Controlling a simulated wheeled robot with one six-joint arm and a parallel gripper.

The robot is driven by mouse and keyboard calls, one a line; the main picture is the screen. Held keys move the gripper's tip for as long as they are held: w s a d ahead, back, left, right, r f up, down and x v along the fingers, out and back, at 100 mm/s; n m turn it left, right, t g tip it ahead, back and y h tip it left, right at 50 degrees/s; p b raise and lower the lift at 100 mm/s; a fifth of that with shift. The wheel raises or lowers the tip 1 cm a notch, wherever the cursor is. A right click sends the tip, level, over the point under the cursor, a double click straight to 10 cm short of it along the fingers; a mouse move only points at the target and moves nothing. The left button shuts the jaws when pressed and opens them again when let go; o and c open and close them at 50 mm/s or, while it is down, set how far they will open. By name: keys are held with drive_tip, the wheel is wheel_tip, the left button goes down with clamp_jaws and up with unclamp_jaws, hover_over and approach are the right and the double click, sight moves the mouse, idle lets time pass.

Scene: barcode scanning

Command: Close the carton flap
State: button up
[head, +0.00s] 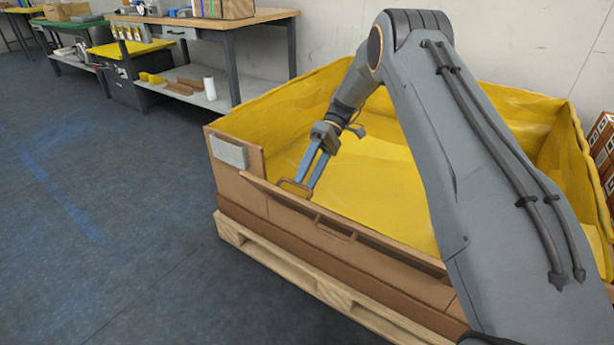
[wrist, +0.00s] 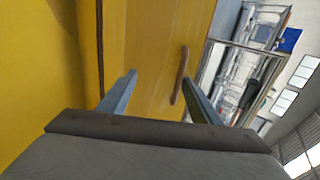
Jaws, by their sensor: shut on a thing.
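The large cardboard carton (head: 234,170) is lined with yellow sheet. Its carton flap (head: 390,252) is a long brown strip along the front edge, with a dark gap showing along part of it. A small brown loop handle (head: 289,183) sits at the edge by my fingertips; a brown bar, likely the same handle, shows in the wrist view (wrist: 180,73). My gripper (head: 305,184) points down at the front edge and is shut on the flap at this handle. In the wrist view my gripper (wrist: 160,77) has its fingers apart around it. The exact contact is unclear.
The carton stands on a wooden pallet (head: 300,279). A grey label (head: 229,151) is on its left corner. Workbenches (head: 205,20) stand behind at the left, and brown boxes (head: 604,140) at the right. The floor (head: 90,220) at the left is clear.

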drive_tip(key=shift+s+d+f, duration=0.1)
drive_tip(key=shift+d+f, duration=0.2)
drive_tip(key=shift+f, duration=0.5)
drive_tip(key=o, duration=1)
drive_tip(key=shift+f, duration=0.1)
drive_tip(key=c, duration=0.7)
drive_tip(key=shift+a+r, duration=0.2)
drive_tip(key=shift+r, duration=0.05)
drive_tip(key=shift+c, duration=0.2)
drive_tip(key=v, duration=0.8)
drive_tip(key=shift+a, duration=0.15)
